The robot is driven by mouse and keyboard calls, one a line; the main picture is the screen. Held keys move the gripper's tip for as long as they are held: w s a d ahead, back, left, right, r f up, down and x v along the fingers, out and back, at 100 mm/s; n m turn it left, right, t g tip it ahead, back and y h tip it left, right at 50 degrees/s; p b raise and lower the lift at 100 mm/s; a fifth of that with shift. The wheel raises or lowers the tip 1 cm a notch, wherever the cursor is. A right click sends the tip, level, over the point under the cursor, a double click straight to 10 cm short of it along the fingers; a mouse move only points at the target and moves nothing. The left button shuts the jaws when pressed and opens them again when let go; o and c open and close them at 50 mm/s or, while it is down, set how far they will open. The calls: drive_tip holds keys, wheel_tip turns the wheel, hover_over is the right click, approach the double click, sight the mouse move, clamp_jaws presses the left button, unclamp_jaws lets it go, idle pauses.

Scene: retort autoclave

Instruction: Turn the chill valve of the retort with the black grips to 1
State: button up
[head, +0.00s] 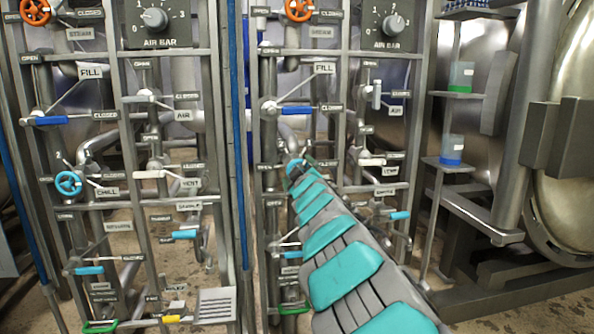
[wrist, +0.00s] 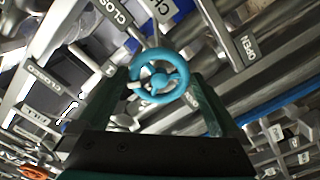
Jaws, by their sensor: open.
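A blue handwheel (wrist: 160,82) with spokes and a round hub shows in the wrist view, between the two dark fingers of my gripper (wrist: 161,88). The fingers are apart, one on each side of the wheel; I cannot tell whether either touches it. In the head view my gripper (head: 300,167) reaches the right-hand valve panel at chill-wheel height, and a bit of blue wheel (head: 293,165) shows there. My arm hides most of it, and its scale and pointer cannot be read. The left-hand panel has a similar blue wheel (head: 68,183) labelled CHILL. Black grips cannot be made out.
Pipes and levers crowd both panels, with a FILL lever (head: 297,110) above my gripper and a VENT lever (head: 372,161) to its right. An orange wheel (head: 299,9) is higher up. A round vessel door (head: 562,190) stands at the far right.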

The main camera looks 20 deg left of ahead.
drive_tip(key=v, duration=0.6)
drive_tip(key=shift+s+p, duration=0.3)
drive_tip(key=shift+p, duration=0.05)
drive_tip(key=shift+d, duration=0.15)
drive_tip(key=shift+c, duration=0.4)
idle(3.1)
